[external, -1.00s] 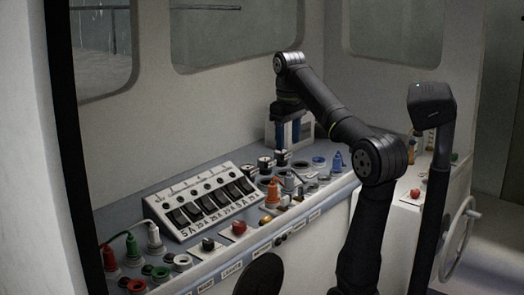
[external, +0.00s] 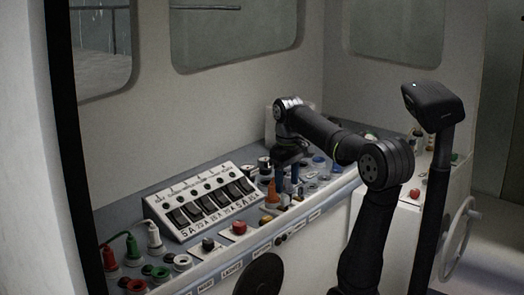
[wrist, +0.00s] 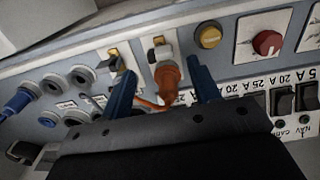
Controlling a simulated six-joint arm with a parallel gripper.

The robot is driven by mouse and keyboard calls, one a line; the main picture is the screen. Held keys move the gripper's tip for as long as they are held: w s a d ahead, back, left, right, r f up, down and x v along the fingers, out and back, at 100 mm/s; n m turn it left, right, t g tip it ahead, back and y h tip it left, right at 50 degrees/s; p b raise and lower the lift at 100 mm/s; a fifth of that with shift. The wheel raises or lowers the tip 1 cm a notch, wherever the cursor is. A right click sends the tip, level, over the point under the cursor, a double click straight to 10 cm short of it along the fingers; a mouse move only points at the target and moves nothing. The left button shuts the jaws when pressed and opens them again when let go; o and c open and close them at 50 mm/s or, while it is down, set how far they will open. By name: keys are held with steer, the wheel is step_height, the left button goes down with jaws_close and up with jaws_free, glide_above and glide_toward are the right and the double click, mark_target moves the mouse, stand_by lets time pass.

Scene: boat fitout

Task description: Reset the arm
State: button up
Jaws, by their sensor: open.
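My gripper (external: 287,184) is low over the sloped control panel (external: 222,248), with its two blue fingers pointing down. In the wrist view my gripper (wrist: 163,82) is open, its fingers apart on either side of an orange plug (wrist: 167,78). The orange plug (external: 272,194) also shows in the external view, close to the fingertips and partly hidden by them. It sits at a socket in the panel and has an orange cable. I cannot tell whether a finger touches it.
A switch block (external: 205,200) with several black rockers lies left of my gripper. Red (external: 109,257), green (external: 132,248) and white (external: 153,236) plugs stand at the panel's left end. A blue plug (wrist: 17,102) and sockets are nearby. Windows and wall rise behind.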

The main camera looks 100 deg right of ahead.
mark_target(287, 196)
steer(key=shift+f, duration=2.3)
step_height(287, 196, up, 17)
step_height(287, 196, down, 17)
steer(key=shift+f, duration=0.1)
steer(key=m, duration=0.4)
steer(key=shift+m, duration=0.3)
step_height(287, 196, up, 18)
steer(key=shift+f, duration=0.15)
stand_by(0.9)
